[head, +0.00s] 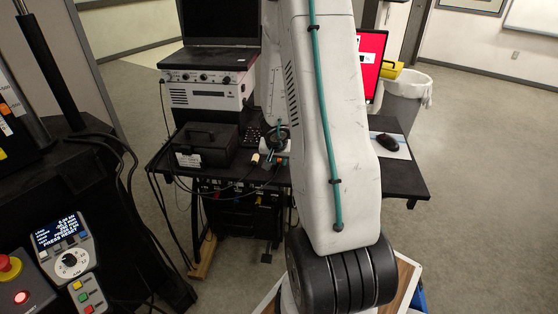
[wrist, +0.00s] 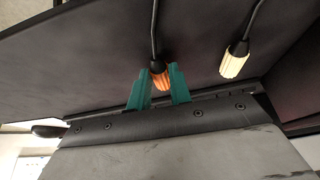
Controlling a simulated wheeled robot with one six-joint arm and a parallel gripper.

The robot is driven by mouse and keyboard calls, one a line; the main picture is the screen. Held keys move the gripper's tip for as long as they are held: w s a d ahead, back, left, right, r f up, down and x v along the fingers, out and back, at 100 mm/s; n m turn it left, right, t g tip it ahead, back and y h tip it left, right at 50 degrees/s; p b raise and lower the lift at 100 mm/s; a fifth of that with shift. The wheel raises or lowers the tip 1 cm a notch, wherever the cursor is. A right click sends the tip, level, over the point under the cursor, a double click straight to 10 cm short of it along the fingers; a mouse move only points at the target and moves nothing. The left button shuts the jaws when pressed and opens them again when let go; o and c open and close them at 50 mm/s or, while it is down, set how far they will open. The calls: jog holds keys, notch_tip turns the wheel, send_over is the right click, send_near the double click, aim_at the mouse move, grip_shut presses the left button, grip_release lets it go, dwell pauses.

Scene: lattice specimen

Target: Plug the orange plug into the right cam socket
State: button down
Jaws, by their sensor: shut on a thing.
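In the wrist view, my gripper (wrist: 161,76) has two teal fingers, one on each side of the orange plug (wrist: 160,79). It is shut on this plug. A black cable runs up from the plug's dark collar. A cream plug (wrist: 236,65) with its own black cable lies apart, to the right of the fingers. In the head view, the cream plug (head: 254,160) shows small at the front of the black desk. My arm hides much of the desk there. I cannot make out the right cam socket in either view.
The black desk (head: 408,183) holds a black case (head: 205,143), a grey instrument (head: 207,92) with a laptop on it, and a mouse (head: 388,142). Cables hang at the desk's left front. A control pendant (head: 69,255) and black machine frame stand at left. A bin (head: 405,97) stands behind.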

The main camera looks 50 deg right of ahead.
aim_at(279, 162)
jog(key=shift+r, duration=0.1)
jog(key=shift+r, duration=2.4)
